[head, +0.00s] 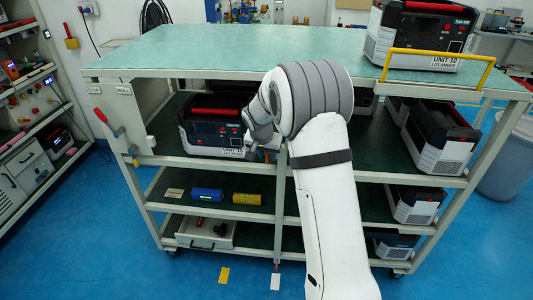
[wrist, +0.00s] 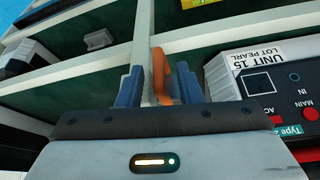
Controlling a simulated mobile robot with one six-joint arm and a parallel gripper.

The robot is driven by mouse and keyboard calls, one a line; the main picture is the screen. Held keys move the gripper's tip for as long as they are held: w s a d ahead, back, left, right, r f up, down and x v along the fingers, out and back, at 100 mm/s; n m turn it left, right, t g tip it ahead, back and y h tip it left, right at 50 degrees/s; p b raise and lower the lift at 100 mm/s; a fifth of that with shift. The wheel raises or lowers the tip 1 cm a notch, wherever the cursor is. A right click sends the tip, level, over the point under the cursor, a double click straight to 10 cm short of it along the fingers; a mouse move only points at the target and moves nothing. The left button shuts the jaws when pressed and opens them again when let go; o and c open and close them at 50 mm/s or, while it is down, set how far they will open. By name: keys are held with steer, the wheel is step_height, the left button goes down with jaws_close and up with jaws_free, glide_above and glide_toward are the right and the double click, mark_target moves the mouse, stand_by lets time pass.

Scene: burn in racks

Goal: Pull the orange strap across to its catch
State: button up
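The orange strap (wrist: 159,82) shows in the wrist view as a narrow upright orange piece in front of a pale shelf post. My gripper (wrist: 158,76) has its two blue fingers on either side of it. The fingers stand apart, with a visible gap on the left of the orange piece; I cannot tell whether the right finger touches it. In the head view my arm reaches to the middle post of the rack and hides most of the gripper and the strap. I cannot make out the catch with certainty.
A black and white unit with a red handle (head: 212,128) sits on the upper shelf left of my arm; its label (wrist: 256,66) shows in the wrist view. A red lever (head: 103,117) is on the rack's left side. A green worktop (head: 230,50) lies above.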

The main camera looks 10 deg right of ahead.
steer(key=shift+w+f, duration=0.1)
steer(key=shift+f, duration=0.15)
jaws_close()
stand_by(0.5)
